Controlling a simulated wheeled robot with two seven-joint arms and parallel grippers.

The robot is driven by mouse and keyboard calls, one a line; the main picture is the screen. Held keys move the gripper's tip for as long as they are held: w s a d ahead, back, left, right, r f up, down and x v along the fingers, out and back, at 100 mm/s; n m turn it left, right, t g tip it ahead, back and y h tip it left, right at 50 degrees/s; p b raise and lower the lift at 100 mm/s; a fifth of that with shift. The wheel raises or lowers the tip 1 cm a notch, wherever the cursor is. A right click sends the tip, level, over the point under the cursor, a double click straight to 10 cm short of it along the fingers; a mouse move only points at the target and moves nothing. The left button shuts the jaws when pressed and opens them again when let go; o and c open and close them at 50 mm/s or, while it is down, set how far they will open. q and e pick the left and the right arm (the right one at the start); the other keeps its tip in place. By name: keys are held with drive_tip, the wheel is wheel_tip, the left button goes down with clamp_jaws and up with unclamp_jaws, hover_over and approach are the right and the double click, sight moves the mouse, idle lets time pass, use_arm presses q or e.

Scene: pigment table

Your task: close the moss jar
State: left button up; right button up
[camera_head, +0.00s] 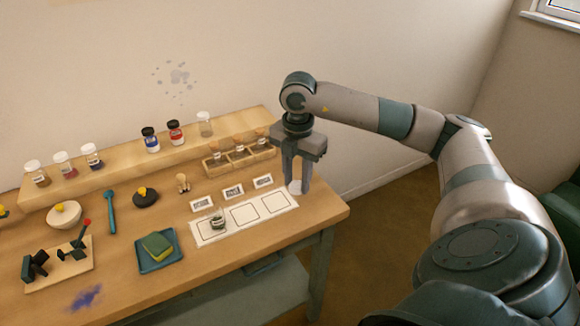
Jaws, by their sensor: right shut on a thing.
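My right gripper (297,188) points down beyond the right end of the white mat, near the table's right edge. It is shut on a small pale thing (295,186) that shows between the fingertips, mostly hidden by them; I cannot tell whether it is a lid. A small glass jar (217,221) with dark contents stands upright on the left square of the white mat (238,229). No lid shows on it. I cannot read which jar is the moss one. My left gripper is not in view.
Several lidded jars stand on the raised back shelf (110,164). A wooden rack (240,158) with small corked jars sits behind three label cards (232,191). A teal tray (158,262) with a sponge lies left of the mat. The mat's middle and right squares are empty.

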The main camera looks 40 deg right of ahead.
drive_tip(key=shift+a, duration=0.1)
idle(0.5)
drive_tip(key=a+n, duration=0.1)
drive_tip(key=n, duration=0.2)
drive_tip(key=shift+a+f, duration=0.1)
drive_tip(key=shift+a, duration=0.1)
drive_tip(key=s+a+m, duration=0.2)
drive_tip(key=a+m, duration=0.9)
drive_tip(key=s+a+r+m, duration=0.1)
drive_tip(key=s+a+m, duration=0.1)
drive_tip(key=a+m, duration=0.9)
drive_tip(key=shift+s+m, duration=0.25)
drive_tip(key=shift+m, duration=0.55)
drive_tip(key=shift+d, duration=0.1)
